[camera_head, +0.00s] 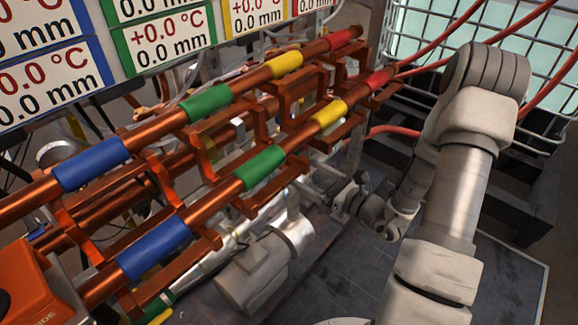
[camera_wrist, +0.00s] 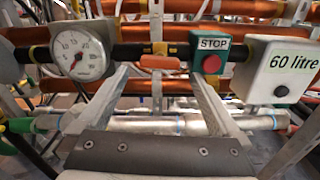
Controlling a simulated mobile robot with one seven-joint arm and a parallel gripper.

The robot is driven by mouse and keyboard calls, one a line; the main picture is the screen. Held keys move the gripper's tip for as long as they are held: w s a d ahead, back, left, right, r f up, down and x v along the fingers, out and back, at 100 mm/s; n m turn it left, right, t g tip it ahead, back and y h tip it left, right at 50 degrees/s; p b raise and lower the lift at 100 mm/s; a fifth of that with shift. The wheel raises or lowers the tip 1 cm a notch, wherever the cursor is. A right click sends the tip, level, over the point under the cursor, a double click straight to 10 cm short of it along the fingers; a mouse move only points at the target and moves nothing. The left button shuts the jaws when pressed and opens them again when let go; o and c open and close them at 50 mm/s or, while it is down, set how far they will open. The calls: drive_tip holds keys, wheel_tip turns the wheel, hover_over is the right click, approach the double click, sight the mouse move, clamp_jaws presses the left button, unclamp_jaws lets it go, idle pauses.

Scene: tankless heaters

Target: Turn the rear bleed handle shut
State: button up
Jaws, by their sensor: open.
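An orange handle (camera_wrist: 163,63) on a brass-coloured valve stem shows in the upper middle of the wrist view, lying level across the picture on a black pipe. I cannot tell from the views whether it is the rear bleed handle. My gripper (camera_wrist: 160,76) is open, its two grey fingers reaching up on either side of the handle's line. Nothing is held between them, and I cannot tell how far the tips are from the handle. In the head view my gripper (camera_head: 345,197) is small, beside the pipe rack, its fingertips unclear. I see no bleed handle clearly there.
In the wrist view a round gauge (camera_wrist: 78,54) stands left of the handle. A red STOP button (camera_wrist: 211,63) and a "60 litre" box (camera_wrist: 278,70) stand right. Copper pipes with coloured bands (camera_head: 260,167) and display panels (camera_head: 165,44) fill the head view's left.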

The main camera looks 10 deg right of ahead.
sight(290, 164)
drive_tip(key=b+x, duration=0.1)
drive_tip(key=x, duration=0.5)
drive_tip(key=c, duration=1.2)
